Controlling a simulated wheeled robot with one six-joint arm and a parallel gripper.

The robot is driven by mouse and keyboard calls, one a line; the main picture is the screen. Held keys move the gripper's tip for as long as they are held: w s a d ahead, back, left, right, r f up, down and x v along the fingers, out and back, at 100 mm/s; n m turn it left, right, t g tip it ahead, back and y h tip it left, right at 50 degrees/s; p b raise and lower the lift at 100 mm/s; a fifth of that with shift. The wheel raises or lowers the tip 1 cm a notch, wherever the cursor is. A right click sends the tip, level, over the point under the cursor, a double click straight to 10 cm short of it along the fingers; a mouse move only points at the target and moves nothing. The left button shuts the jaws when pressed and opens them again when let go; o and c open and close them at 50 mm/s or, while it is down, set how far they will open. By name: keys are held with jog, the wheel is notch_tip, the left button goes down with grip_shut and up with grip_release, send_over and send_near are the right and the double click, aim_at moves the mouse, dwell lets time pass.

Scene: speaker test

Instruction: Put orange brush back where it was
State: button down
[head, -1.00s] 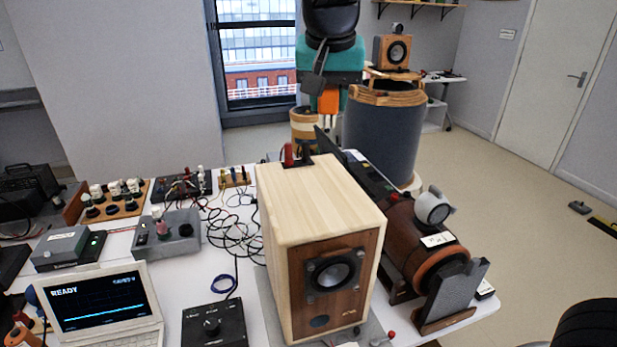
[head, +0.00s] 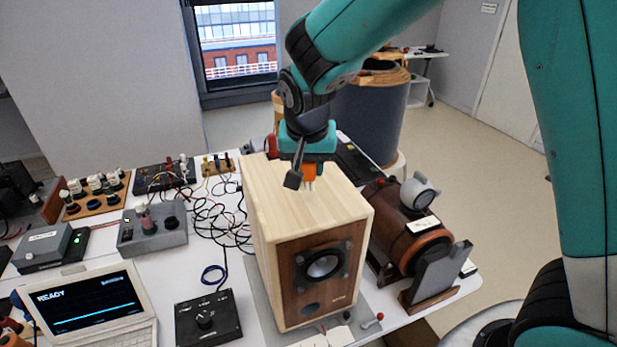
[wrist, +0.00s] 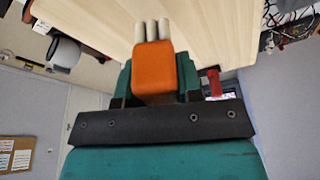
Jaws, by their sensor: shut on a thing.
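The orange brush (head: 310,170) is in my gripper (head: 308,166), just above the top of the wooden speaker box (head: 330,205) in the head view. In the wrist view the orange block of the brush (wrist: 154,68) sits between the teal fingers of my gripper (wrist: 158,80). Several pale prongs extend from it toward the pale wood top (wrist: 220,30). I cannot tell whether the prongs touch the wood. The gripper is shut on the brush.
A red-and-black item (head: 271,147) stands by the box's back edge. A brown cylinder on a stand (head: 405,225) is close on the right. Tangled cables (head: 215,215), a black knob box (head: 207,318) and a laptop (head: 90,305) lie on the left. The box top's front is clear.

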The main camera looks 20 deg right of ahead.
aim_at(308, 181)
jog(key=shift+s+f+p, duration=0.1)
jog(key=shift+f+p, duration=0.3)
jog(key=shift+f, duration=1.7)
jog(key=c, duration=0.8)
grip_release()
jog(key=shift+r, duration=0.1)
jog(key=b+v, duration=0.3)
jog(key=v, duration=0.8)
jog(key=s+a+n+g+y, duration=0.1)
jog(key=s+n, duration=0.3)
jog(key=s, duration=0.3)
jog(key=s+a+n+g+y, duration=0.1)
jog(key=s+n+y, duration=0.1)
jog(key=s, duration=0.5)
jog(key=s+a+n+g+y, duration=0.1)
jog(key=s+n+y, duration=0.1)
jog(key=s+n, duration=0.3)
jog(key=shift+s+a+n, duration=0.2)
jog(key=shift+s+n, duration=0.1)
jog(key=shift+s, duration=1.3)
